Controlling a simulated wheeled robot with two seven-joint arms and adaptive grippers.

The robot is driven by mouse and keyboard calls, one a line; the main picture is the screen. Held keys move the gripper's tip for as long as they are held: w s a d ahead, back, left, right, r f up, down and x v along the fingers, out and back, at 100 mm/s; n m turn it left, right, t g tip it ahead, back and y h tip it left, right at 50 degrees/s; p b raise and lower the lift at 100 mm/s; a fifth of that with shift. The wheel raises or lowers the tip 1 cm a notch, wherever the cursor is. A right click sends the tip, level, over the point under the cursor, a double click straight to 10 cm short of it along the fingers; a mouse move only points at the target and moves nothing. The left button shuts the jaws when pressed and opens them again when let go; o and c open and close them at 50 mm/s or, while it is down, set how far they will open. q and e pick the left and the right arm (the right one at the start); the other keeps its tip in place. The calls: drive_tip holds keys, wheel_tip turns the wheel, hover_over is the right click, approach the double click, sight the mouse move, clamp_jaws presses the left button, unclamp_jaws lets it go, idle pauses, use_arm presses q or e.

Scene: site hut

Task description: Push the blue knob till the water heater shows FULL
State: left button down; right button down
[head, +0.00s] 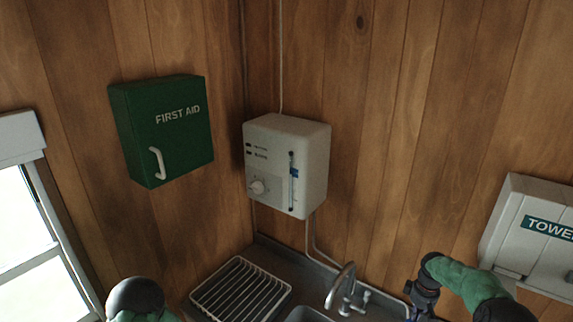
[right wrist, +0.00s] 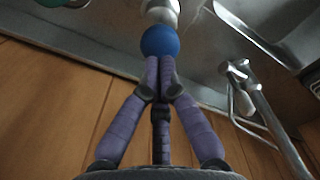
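The white water heater (head: 278,140) hangs on the wood wall. My left gripper's fingers are not visible.
The tap (head: 345,284) stands over a sink (head: 306,315), with a wire dish rack (head: 240,289) on its left. A green first aid box (head: 165,128) hangs at left, a towel dispenser (head: 530,232) at right. My left arm shows at bottom left.

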wheel_tip(320, 180, up, 5)
drive_tip(key=shift+r+p, duration=0.15)
drive_tip(key=shift+p, duration=0.85)
